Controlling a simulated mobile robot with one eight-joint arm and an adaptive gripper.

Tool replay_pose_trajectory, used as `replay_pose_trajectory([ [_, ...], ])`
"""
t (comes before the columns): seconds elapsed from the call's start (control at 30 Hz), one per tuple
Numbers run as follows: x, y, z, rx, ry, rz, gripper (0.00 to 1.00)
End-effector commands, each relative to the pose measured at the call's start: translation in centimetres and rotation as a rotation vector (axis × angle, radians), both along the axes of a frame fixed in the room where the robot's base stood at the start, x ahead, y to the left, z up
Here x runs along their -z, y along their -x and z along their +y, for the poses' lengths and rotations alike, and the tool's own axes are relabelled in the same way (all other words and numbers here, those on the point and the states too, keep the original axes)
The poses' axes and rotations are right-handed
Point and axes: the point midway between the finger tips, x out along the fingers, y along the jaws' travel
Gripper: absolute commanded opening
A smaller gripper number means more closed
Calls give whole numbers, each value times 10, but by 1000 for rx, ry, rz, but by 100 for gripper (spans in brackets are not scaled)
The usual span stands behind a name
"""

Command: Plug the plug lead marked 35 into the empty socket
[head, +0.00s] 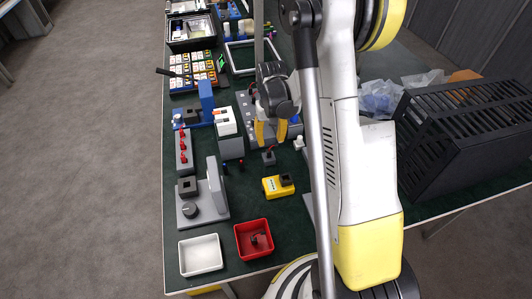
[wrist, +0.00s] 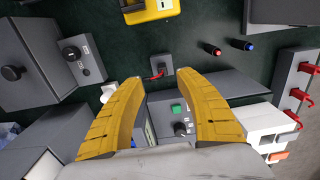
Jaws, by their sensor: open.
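My gripper (head: 270,137) is open and empty, with its yellow fingers pointing down over the bench. In the wrist view my gripper (wrist: 162,82) has its fingers spread. A small dark block with a red lead (wrist: 160,64) lies just beyond the gap between them; it also shows below the fingertips in the head view (head: 269,158). A similar dark piece with red (head: 260,240) lies in the red tray (head: 240,228). No number 35 is legible on either. I cannot tell which fitting is the empty socket.
A yellow unit with a black block (head: 272,188) stands nearer the front. A grey box with a green button (wrist: 160,127) lies under the fingers. A white tray (head: 201,254) and a black slatted crate (head: 460,135) flank the bench.

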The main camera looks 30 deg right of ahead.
Motion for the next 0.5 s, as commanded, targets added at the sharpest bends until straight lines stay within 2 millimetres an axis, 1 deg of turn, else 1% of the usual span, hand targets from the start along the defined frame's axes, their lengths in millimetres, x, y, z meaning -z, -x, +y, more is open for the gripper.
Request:
replay_pose_trajectory([
  [0.03, 13, -1, 0, 0, 0, 0, 41],
  [0.1, 24, -1, 0, 0, 0, -1, 41],
  [0.33, 44, -3, 1, -1, 0, -1, 41],
  [0.5, 72, -8, 2, -1, 0, -1, 41],
])
